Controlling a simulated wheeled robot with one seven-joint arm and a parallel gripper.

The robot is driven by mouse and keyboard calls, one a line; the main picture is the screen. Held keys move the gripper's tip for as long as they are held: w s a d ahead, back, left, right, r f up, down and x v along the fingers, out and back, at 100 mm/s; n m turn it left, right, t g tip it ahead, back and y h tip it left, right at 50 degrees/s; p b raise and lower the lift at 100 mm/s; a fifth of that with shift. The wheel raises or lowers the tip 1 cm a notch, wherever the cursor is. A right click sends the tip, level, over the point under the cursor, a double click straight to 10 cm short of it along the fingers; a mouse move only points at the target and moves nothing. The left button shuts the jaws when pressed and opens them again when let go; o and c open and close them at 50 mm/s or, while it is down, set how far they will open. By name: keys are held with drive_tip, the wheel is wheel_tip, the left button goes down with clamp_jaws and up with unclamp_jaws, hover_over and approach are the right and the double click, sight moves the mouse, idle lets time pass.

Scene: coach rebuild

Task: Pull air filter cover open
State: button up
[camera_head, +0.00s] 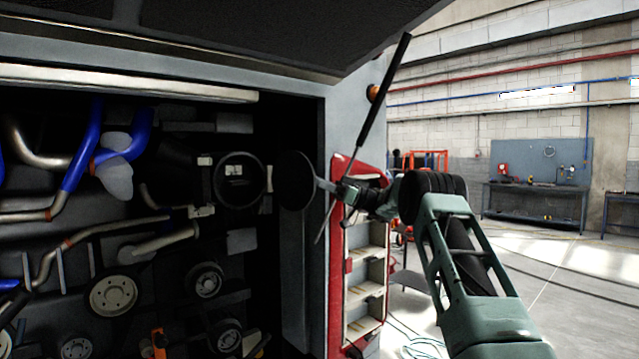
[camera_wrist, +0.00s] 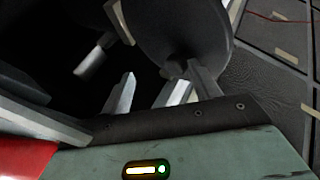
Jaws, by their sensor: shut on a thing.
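The air filter cover (camera_head: 294,181) is a dark round disc in the head view. It stands swung out, nearly edge-on, to the right of the round air filter housing (camera_head: 239,153), whose open ring faces out. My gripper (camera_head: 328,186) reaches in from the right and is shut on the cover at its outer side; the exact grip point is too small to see. In the wrist view the cover (camera_wrist: 180,25) fills the upper middle, just beyond my pale metal fingers (camera_wrist: 160,90). The held part is hard to make out there.
The engine bay (camera_head: 130,270) with pipes and pulleys lies to the left. A raised hatch (camera_head: 270,25) hangs above, with a black strut (camera_head: 382,95) close to my arm. Open floor (camera_head: 570,300) lies right.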

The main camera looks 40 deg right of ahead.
drive_tip(key=b+v, duration=0.5)
drive_tip(key=v, duration=1.2)
drive_tip(key=shift+b, duration=0.4)
drive_tip(key=shift+s+d, duration=0.15)
drive_tip(key=shift+d, duration=0.05)
